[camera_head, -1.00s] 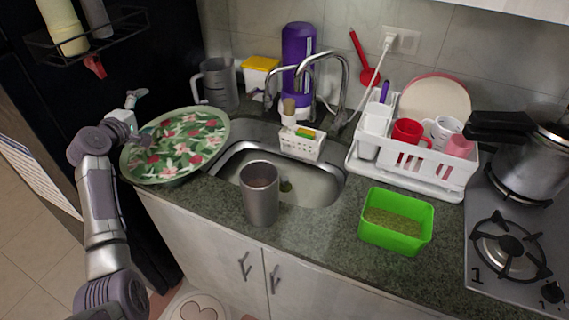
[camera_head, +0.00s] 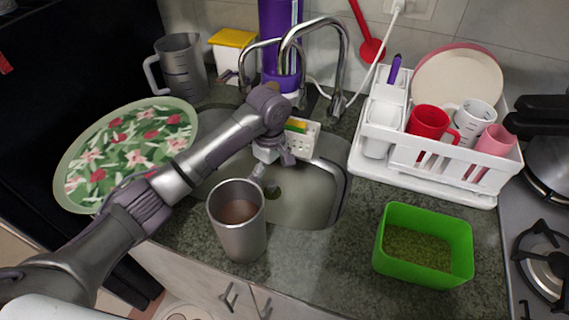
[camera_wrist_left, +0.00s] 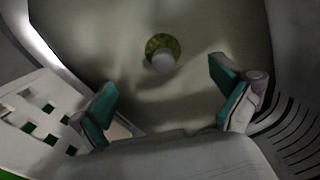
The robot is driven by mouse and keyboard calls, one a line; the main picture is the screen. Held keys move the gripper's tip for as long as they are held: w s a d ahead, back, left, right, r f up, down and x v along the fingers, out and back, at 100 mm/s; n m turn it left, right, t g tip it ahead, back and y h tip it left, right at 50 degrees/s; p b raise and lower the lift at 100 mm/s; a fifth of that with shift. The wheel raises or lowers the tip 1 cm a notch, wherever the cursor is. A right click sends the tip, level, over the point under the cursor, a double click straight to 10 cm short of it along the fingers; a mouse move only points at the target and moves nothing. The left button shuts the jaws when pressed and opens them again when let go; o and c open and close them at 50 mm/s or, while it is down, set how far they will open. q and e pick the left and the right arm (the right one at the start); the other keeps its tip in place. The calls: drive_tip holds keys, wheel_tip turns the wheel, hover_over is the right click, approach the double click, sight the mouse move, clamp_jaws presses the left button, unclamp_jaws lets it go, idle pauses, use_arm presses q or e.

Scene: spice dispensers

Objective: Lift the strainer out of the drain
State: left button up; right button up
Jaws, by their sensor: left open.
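The strainer (camera_wrist_left: 162,53) sits in the drain at the sink bottom, a round greenish disc with a pale grey knob. It also shows small and dark in the head view (camera_head: 272,193). My left gripper (camera_wrist_left: 163,88) is open and empty over the sink, its teal-padded fingers spread to either side below the strainer in the wrist picture. In the head view my left gripper (camera_head: 259,172) hangs above the sink basin (camera_head: 310,200), close to the strainer. Contact between the fingers and the strainer does not show. My right gripper is not in view.
A tall metal cup (camera_head: 238,235) stands at the sink's front edge, close to my left arm. A white perforated caddy (camera_head: 303,140) is at the sink's back, beside the gripper. The faucet (camera_head: 340,70) rises behind. A floral plate (camera_head: 125,150) lies left; a green box (camera_head: 423,270) stands right.

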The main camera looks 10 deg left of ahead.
sight(270, 183)
use_arm(q)
drive_tip(key=f, duration=0.3)
drive_tip(key=shift+s+a+f, duration=0.15)
drive_tip(key=shift+s+f, duration=0.15)
drive_tip(key=shift+s, duration=0.1)
wheel_tip(270, 183, down, 2)
drive_tip(key=shift+w+f, duration=0.1)
drive_tip(key=shift+w, duration=0.05)
drive_tip(key=shift+f, duration=0.35)
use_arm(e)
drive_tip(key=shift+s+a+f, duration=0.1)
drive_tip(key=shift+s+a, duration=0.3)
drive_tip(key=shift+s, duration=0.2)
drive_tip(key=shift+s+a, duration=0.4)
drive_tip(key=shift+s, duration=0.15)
